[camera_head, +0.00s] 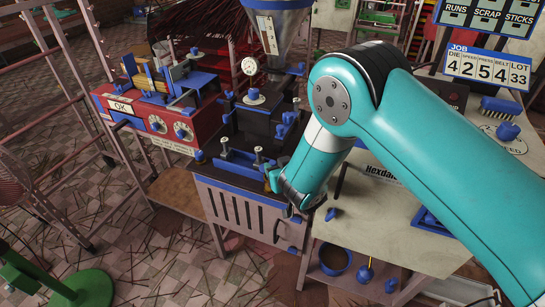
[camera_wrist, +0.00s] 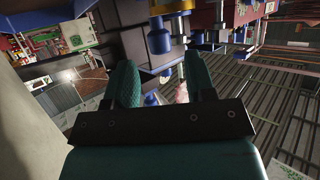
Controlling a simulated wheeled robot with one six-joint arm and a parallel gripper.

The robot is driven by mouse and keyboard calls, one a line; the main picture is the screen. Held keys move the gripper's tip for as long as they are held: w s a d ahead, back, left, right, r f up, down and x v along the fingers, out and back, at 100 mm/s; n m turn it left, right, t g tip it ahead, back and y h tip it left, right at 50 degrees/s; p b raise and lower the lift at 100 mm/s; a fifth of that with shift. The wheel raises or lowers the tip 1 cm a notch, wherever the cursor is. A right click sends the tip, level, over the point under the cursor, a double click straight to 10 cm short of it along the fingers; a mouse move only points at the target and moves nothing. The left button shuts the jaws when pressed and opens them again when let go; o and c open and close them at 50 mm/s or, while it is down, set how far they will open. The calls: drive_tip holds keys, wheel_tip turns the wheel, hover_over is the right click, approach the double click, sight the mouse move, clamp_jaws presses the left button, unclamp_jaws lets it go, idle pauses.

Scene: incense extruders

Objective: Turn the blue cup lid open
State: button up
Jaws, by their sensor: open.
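In the head view a blue knob on a pale round base (camera_head: 254,97) stands on top of the dark extruder; I cannot tell for sure whether this is the cup lid. My gripper shows in the wrist view (camera_wrist: 158,68) with its two teal fingers spread apart and nothing between them. Beyond the fingers is a blue rounded cylinder (camera_wrist: 159,38) below a yellow part, apart from the fingertips. In the head view my arm reaches down to the front right of the extruder; its fingertips are mostly hidden.
A metal hopper (camera_head: 278,28) rises over the extruder. A red machine with dials (camera_head: 168,126) stands at left. A pale worktable (camera_head: 385,225) at right carries a blue cup (camera_head: 508,130) and a brush (camera_head: 501,107). A blue bowl (camera_head: 334,260) is on the shelf below.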

sight(273, 163)
drive_tip(key=shift+x, duration=2.2)
drive_tip(key=shift+a, duration=0.1)
drive_tip(key=shift+f, duration=0.1)
drive_tip(key=c, duration=0.9)
